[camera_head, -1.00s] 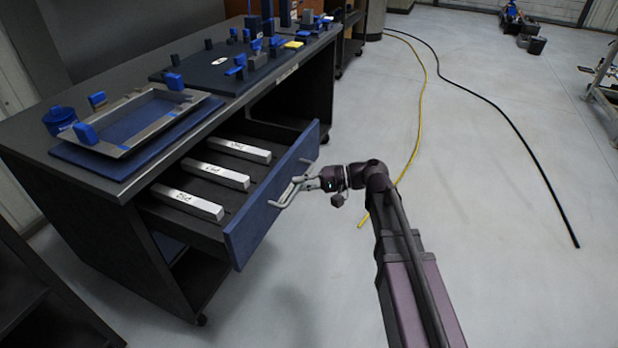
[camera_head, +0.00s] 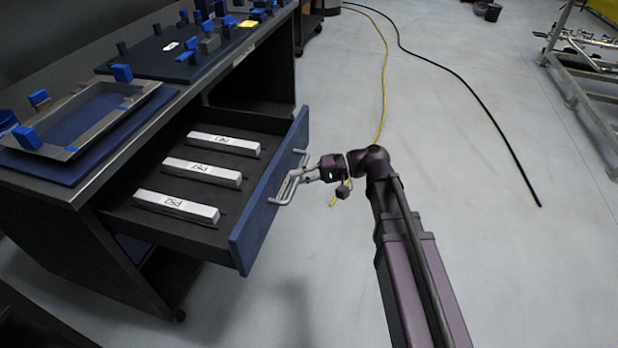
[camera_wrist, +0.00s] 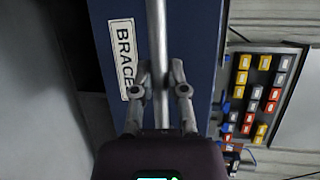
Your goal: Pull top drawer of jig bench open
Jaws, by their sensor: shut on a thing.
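The jig bench (camera_head: 95,185) stands at the left with its top drawer pulled well out. The drawer's blue front (camera_head: 262,215) faces my arm, and its interior is exposed. Three labelled silver bars (camera_head: 202,172) lie across the drawer floor. My gripper (camera_head: 297,183) is at the drawer front, shut on the bar handle (camera_head: 303,158). In the wrist view the handle (camera_wrist: 157,45) runs between the two fingers (camera_wrist: 163,80), beside a label reading "BRACE", partly hidden by a finger.
A framed tray (camera_head: 85,118) and a dark fixture plate (camera_head: 185,45) with blue blocks sit on the bench top. A yellow cable (camera_head: 383,80) and a black cable (camera_head: 470,95) lie on the floor. A metal rack (camera_head: 590,90) stands at right. Floor between is open.

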